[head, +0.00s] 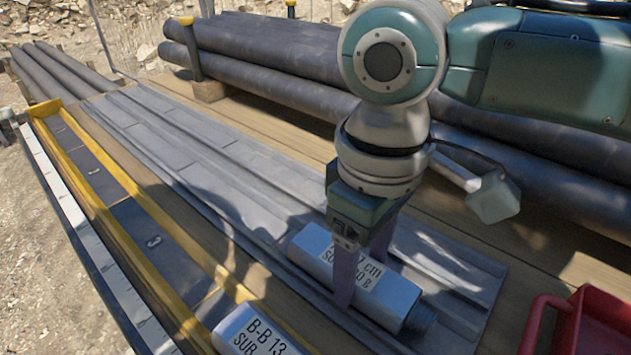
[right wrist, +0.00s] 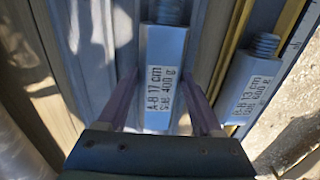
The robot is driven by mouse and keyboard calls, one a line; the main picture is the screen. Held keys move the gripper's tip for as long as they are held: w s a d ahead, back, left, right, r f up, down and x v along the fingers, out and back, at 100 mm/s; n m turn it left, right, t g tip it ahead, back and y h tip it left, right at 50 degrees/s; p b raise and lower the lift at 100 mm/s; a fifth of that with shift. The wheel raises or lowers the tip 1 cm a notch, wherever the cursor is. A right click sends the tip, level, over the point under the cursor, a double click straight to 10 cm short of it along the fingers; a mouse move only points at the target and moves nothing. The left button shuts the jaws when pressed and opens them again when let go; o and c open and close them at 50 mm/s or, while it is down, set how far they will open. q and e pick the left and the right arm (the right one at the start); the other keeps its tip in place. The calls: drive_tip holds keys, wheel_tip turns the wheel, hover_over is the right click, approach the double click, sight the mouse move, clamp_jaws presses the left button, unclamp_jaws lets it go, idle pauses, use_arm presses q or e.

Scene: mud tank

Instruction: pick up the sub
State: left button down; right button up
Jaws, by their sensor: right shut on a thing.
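A grey metal sub (head: 312,251) lies on the grey grooved metal plate (head: 190,142). It has a white label and a threaded end. My right gripper (head: 362,275) points down with one finger on each side of this sub and is shut on it; the fingers hide part of the label. In the right wrist view the label of this sub (right wrist: 164,60) reads "A-B 17 cm SUB 400 g", and its thread points away. A second sub (head: 232,325) lies apart at the bottom edge; its label starts "B-B 13". It also shows in the right wrist view (right wrist: 245,75).
A yellow-edged tray with numbered dark sections (head: 150,240) runs along the left. Long dark pipes (head: 270,55) lie behind on the wooden deck (head: 580,265). A red container (head: 590,325) stands at the lower right. The plate's far left part is clear.

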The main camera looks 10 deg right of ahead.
clamp_jaws()
drive_tip(key=shift+r, duration=0.15)
idle(0.4)
